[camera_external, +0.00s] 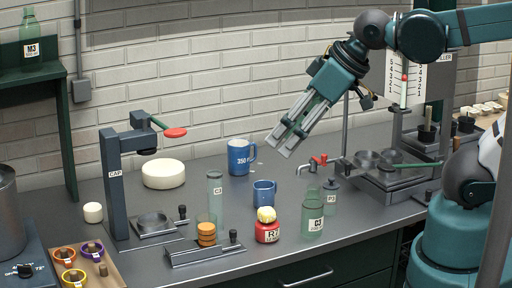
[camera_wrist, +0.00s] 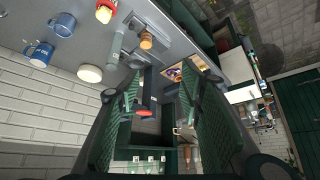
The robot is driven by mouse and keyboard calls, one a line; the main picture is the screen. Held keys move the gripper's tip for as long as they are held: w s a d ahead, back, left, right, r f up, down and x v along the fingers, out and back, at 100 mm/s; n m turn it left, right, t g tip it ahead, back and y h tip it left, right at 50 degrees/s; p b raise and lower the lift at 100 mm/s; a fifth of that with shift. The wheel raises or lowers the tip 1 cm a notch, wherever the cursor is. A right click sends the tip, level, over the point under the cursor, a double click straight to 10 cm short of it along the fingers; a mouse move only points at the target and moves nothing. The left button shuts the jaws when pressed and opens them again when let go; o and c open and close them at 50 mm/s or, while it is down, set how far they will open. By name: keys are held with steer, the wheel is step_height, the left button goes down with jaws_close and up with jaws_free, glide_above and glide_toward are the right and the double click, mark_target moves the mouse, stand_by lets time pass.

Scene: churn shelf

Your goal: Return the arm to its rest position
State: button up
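My gripper (camera_external: 282,146) hangs in the air above the bench at the upper middle of the external view, pointing down and left. Its fingers are apart, with nothing seen between them. In the wrist view the two green-padded fingers (camera_wrist: 158,108) also stand wide apart, with the bench and shelf far behind them. The teal arm reaches in from the upper right.
Below the gripper stand blue mugs (camera_external: 241,158), a red R7 jar (camera_external: 268,233), a clear C3 cylinder (camera_external: 215,195) and a green bottle (camera_external: 313,212). A CAP press (camera_external: 116,185) is at left. A scale stand (camera_external: 392,170) is near the arm.

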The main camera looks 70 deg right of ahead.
step_height(320, 180, down, 9)
steer(key=b, duration=0.8)
steer(key=shift+r, duration=0.15)
stand_by(0.6)
